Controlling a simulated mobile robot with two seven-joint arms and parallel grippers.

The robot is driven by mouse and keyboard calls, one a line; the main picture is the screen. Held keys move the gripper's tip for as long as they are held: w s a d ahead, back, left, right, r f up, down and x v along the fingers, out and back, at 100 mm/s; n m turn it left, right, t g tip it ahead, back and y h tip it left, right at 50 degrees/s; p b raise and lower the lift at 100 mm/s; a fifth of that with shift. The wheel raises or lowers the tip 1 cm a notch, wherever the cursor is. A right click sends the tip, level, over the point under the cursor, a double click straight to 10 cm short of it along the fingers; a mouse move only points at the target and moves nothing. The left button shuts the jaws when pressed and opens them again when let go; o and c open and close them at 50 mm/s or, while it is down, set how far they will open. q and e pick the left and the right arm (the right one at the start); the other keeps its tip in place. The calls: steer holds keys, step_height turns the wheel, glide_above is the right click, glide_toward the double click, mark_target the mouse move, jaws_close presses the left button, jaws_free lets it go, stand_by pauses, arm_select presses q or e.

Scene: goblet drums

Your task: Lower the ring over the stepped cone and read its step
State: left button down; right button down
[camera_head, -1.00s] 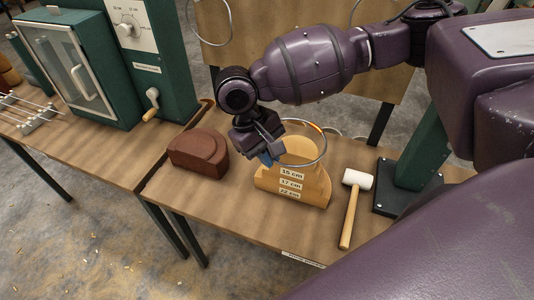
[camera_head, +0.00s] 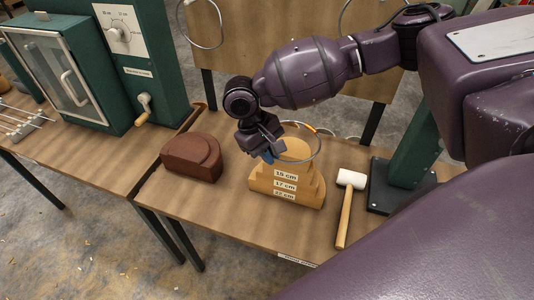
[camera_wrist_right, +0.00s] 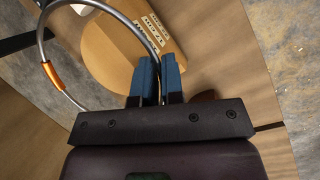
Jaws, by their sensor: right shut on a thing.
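The stepped wooden cone (camera_head: 287,183) stands on the right-hand table, its front steps labelled 15 cm, 17 cm and 22 cm. My right gripper (camera_head: 270,154) is at its upper left, shut on the thin metal ring (camera_head: 320,147). The ring has an orange band and appears around or over the cone's rounded top; I cannot tell its exact height. In the right wrist view, the blue fingers (camera_wrist_right: 160,78) pinch the ring (camera_wrist_right: 41,34) at its side. There the ring overlaps the cone (camera_wrist_right: 105,50) only partly and reaches past it. My left gripper is out of view.
Green cabinets (camera_head: 75,75) stand on the left table. The table front is clear.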

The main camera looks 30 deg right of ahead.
steer(key=shift+w+d+f, duration=0.1)
steer(key=shift+f, duration=1.55)
steer(key=shift+f, duration=0.3)
steer(key=shift+f, duration=1.3)
steer(key=shift+f+h, duration=0.25)
steer(key=shift+h, duration=0.05)
steer(key=shift+f, duration=0.7)
steer(key=c, duration=1.2)
jaws_free()
steer(key=shift+c, duration=0.2)
steer(key=shift+o, duration=0.4)
steer(key=shift+f, duration=0.1)
steer(key=o, duration=0.5)
